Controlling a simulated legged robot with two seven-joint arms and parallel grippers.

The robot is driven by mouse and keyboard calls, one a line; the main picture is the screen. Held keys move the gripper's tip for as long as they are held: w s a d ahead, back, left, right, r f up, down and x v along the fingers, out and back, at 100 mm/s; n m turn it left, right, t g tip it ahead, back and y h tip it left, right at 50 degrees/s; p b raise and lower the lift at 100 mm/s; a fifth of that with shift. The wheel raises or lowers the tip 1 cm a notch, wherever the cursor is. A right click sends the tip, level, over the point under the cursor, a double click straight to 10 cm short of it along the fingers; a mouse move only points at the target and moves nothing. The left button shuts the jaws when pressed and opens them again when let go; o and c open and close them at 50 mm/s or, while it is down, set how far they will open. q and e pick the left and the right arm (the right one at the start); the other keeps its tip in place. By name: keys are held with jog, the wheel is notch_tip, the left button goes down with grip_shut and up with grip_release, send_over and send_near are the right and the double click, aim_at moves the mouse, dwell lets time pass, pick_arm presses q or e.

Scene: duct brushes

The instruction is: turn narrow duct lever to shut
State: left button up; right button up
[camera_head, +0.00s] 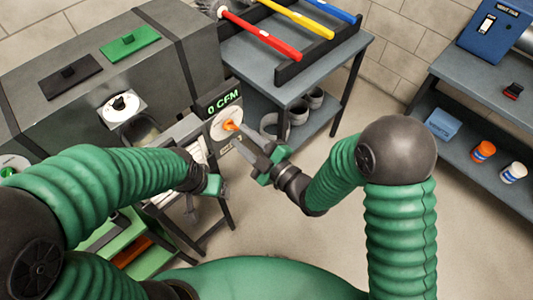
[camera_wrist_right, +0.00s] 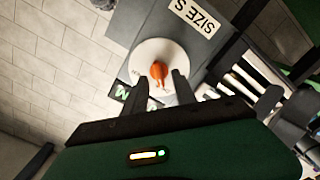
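The narrow duct lever is an orange handle (camera_head: 230,125) on a round white dial plate (camera_head: 222,128) below a "0 CFM" display (camera_head: 223,103). In the right wrist view the orange lever (camera_wrist_right: 159,72) stands on its white disc (camera_wrist_right: 150,54), beside a "SIZE S" label (camera_wrist_right: 193,17). My right gripper (camera_head: 246,143) points at the lever. In the wrist view its two fingers (camera_wrist_right: 158,97) are apart, with the lever showing beyond and between their tips; contact cannot be told. My left gripper (camera_head: 200,190) hangs in front of the duct unit, its fingers partly hidden.
The grey duct box (camera_head: 70,95) carries a green plate (camera_head: 130,42), a black plate and a white-plated knob (camera_head: 121,105). A rack (camera_head: 300,60) holds red, yellow and blue brushes. A shelf bench (camera_head: 480,110) stands right; the floor between is clear.

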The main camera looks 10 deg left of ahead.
jog(key=p+v, duration=0.7)
jog(key=v, duration=0.7)
jog(key=shift+s+d, duration=0.15)
jog(key=shift+d, duration=0.05)
